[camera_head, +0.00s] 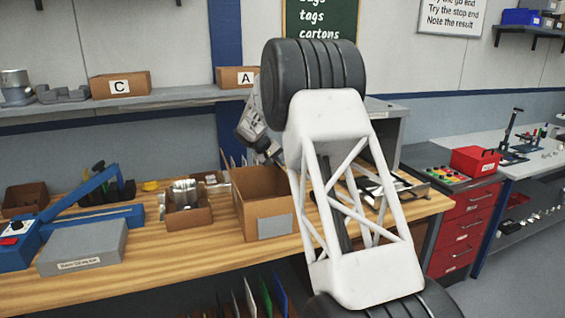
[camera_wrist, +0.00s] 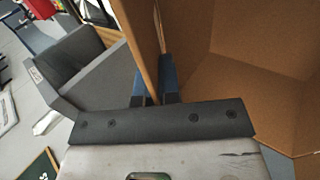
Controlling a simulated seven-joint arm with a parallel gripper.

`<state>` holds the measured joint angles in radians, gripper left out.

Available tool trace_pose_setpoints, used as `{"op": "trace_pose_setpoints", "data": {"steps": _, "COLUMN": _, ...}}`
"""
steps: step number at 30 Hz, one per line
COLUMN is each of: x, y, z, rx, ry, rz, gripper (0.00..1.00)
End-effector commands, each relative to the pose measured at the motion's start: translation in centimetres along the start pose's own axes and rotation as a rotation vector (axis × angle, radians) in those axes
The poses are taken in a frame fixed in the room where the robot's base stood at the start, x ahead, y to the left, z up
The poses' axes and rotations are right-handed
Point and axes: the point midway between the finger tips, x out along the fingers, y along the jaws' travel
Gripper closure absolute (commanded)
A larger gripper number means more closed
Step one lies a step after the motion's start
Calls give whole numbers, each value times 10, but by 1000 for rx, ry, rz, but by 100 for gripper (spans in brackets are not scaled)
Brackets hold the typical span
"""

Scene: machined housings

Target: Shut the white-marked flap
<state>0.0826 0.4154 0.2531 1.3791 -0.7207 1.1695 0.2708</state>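An open cardboard box (camera_head: 252,184) stands on the wooden bench, with a pale grey-white patch (camera_head: 275,226) on its near side. I cannot tell whether this patch is the flap's white mark. My gripper (camera_head: 272,153) is low at the box's back edge, partly hidden by my white arm. In the wrist view, the blue-tipped fingers of my gripper (camera_wrist: 155,82) are close together around a thin upright cardboard panel (camera_wrist: 138,32). Whether they touch or clamp it is unclear. The box's inside (camera_wrist: 245,85) opens to the right of the panel. No white mark shows on this panel.
A small carton of metal parts (camera_head: 188,212) and a blue lever tool (camera_head: 85,200) stand left of the box. Cartons marked C (camera_head: 121,85) and A (camera_head: 234,76) sit on the shelf behind. A grey housing (camera_head: 388,122) is behind my arm.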

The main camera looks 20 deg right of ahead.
Motion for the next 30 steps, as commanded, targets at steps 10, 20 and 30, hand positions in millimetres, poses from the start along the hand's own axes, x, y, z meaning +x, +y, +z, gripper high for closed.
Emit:
{"op": "trace_pose_setpoints", "data": {"steps": 10, "x": 2, "y": -17, "z": 0, "rx": -3, "ry": -1, "rz": 211, "gripper": 100}}
{"op": "trace_pose_setpoints", "data": {"steps": 20, "x": 3, "y": -21, "z": 0, "rx": 0, "ry": -1, "rz": 276, "gripper": 100}}
{"op": "trace_pose_setpoints", "data": {"steps": 30, "x": 3, "y": -21, "z": 0, "rx": 0, "ry": -1, "rz": 276, "gripper": 93}}
